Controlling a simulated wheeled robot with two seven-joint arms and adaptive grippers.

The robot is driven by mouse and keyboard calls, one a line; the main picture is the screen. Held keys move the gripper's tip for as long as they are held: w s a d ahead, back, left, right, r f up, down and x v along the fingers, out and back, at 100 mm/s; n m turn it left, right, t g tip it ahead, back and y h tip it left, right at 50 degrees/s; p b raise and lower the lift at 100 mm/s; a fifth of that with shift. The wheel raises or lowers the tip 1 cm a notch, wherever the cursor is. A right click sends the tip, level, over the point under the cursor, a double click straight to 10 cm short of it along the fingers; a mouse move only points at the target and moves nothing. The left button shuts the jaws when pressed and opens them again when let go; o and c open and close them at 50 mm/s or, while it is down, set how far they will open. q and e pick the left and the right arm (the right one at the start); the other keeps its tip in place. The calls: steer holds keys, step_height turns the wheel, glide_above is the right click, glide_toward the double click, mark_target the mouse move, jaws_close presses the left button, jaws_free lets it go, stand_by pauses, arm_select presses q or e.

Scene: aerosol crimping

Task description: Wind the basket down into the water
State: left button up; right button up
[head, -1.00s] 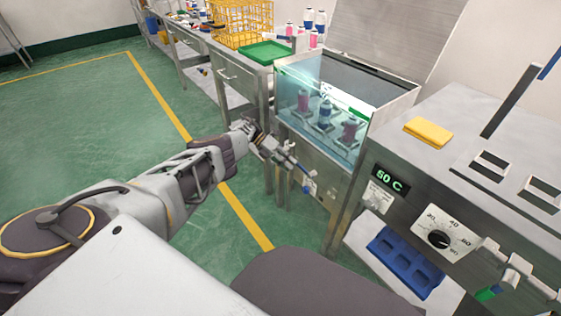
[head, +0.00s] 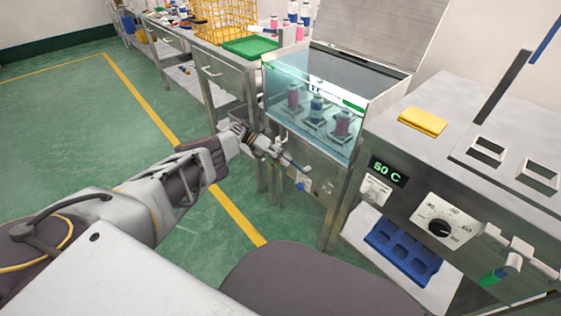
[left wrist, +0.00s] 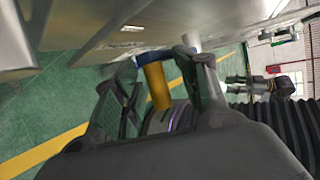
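The water bath (head: 310,160) is a steel tank with a clear front pane (head: 280,115). Behind the pane, pink and blue cans (head: 317,108) stand on the basket's small plates (head: 316,123); how deep they sit in the water is hard to tell. My left gripper (head: 283,155) is low at the bath's front left. In the left wrist view, its fingers (left wrist: 160,75) stand apart on either side of a yellow handle (left wrist: 157,88) with a blue end (left wrist: 152,57). A gap shows beside the handle; contact is unclear. My right gripper is out of view.
A blue tray (head: 402,252) lies below. Behind are a yellow wire crate (head: 222,20) and a green tray (head: 250,46). The left floor is clear.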

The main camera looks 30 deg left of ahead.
arm_select(q)
steer(key=shift+s+f, duration=0.1)
steer(key=shift+f, duration=0.1)
stand_by(0.3)
steer(key=shift+a+r, duration=0.15)
steer(key=shift+r, duration=0.05)
steer(key=shift+r, duration=0.1)
steer(key=shift+d+r, duration=0.15)
steer(key=shift+r, duration=2.3)
steer(key=shift+d+r, duration=0.15)
steer(key=shift+r, duration=2.3)
steer(key=shift+a+r, duration=0.1)
steer(key=shift+a, duration=0.15)
